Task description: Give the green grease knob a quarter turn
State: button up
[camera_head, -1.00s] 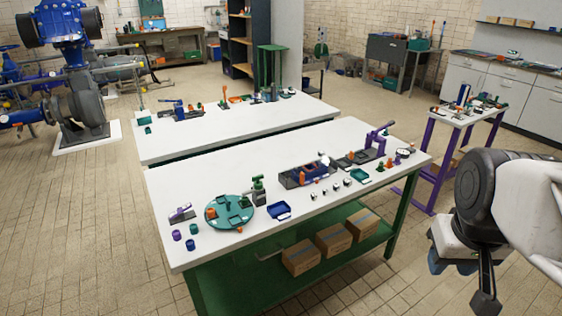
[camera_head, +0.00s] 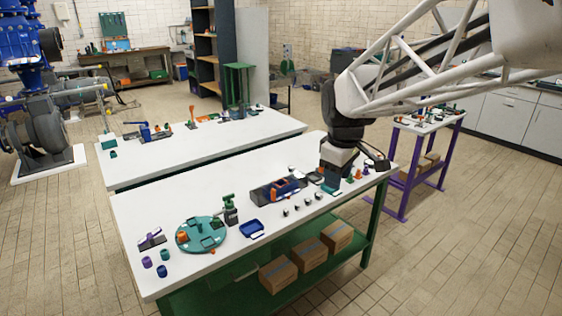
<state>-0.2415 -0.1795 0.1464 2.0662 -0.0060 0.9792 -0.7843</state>
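The green grease knob appears to be the small green piece (camera_head: 350,179) near the right end of the front white table (camera_head: 180,270), beside an orange and a purple piece of similar size. It is too small to make out its shape or angle. My gripper (camera_head: 334,187) points down over the right part of this table, just left of the green piece in the picture. Its fingers overlap the green tray there and are hard to tell apart from it. I cannot see whether they are open or touch anything.
On the front table stand a round green plate (camera_head: 190,244), a blue tray (camera_head: 251,230), a dark fixture with a blue part (camera_head: 279,188) and several small pieces. Cardboard boxes (camera_head: 278,276) sit on the lower shelf. A purple-legged stand (camera_head: 406,190) is at the right.

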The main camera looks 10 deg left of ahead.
jog(key=w+a+f+n, duration=0.2)
jog(key=w+a+n, duration=0.2)
jog(key=w+a, duration=0.3)
jog(key=n+g, duration=0.1)
jog(key=n, duration=1)
send_over(229, 201)
jog(key=f, duration=1.4)
jog(key=shift+w+f, duration=0.2)
jog(key=shift+w, duration=0.1)
jog(key=shift+a+f, duration=0.15)
jog(key=shift+f, duration=3.85)
grip_shut()
